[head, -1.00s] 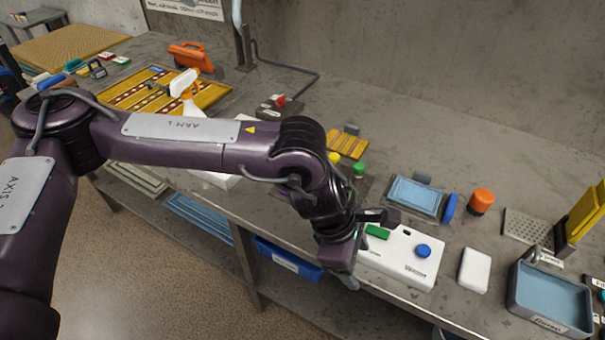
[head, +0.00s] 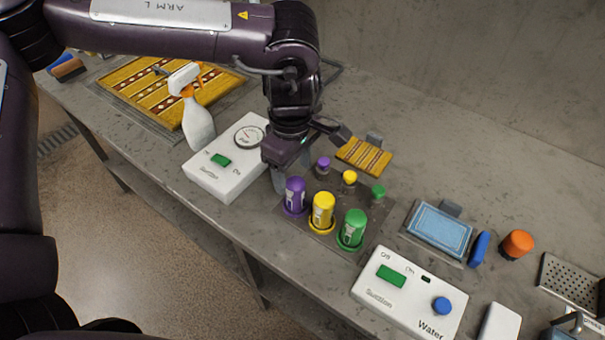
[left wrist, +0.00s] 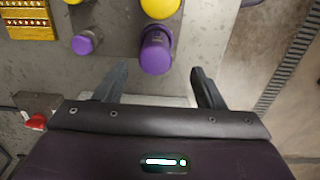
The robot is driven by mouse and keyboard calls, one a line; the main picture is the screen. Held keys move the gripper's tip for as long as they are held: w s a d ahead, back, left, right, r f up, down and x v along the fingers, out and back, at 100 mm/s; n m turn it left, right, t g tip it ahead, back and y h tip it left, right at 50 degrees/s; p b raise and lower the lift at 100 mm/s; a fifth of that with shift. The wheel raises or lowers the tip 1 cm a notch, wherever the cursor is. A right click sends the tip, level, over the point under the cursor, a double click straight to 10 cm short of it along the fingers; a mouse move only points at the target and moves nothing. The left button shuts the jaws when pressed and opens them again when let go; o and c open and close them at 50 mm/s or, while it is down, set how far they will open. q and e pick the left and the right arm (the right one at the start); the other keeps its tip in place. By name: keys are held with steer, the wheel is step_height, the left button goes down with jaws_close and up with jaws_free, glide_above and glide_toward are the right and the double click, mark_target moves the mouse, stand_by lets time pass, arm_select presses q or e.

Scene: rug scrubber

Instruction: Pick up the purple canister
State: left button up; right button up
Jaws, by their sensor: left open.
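The purple canister (head: 295,192) stands upright at the left end of the front row on a grey plate (head: 328,240). In the left wrist view the purple canister (left wrist: 156,50) shows just ahead of the fingertips, roughly centred between them. My left gripper (head: 288,174) is open and empty, pointing down close beside the canister on its far-left side. Its two fingers also show spread in the left wrist view (left wrist: 160,74). I cannot tell whether a finger touches the canister. My right gripper is not in view.
A yellow canister (head: 322,212) and a green canister (head: 352,230) stand to its right. Smaller purple (head: 323,166), yellow (head: 349,179) and green (head: 377,193) pieces stand behind. A white box with a gauge (head: 218,172) is to the left, a white control box (head: 405,300) to the right.

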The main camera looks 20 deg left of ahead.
mark_target(295, 182)
arm_select(q)
steer(key=shift+w+a, duration=0.1)
steer(key=shift+w, duration=0.2)
steer(key=shift+w+f, duration=0.2)
steer(key=shift+f, duration=0.2)
steer(key=f, duration=0.1)
steer(key=f+p, duration=0.1)
steer(key=shift+s+f, duration=0.3)
steer(key=shift+s, duration=0.05)
step_height(295, 182, down, 4)
steer(key=shift+w+r+p, duration=0.1)
steer(key=shift+r+p, duration=0.05)
steer(key=shift+p, duration=0.4)
steer(key=shift+f, duration=0.25)
steer(key=c, duration=1.1)
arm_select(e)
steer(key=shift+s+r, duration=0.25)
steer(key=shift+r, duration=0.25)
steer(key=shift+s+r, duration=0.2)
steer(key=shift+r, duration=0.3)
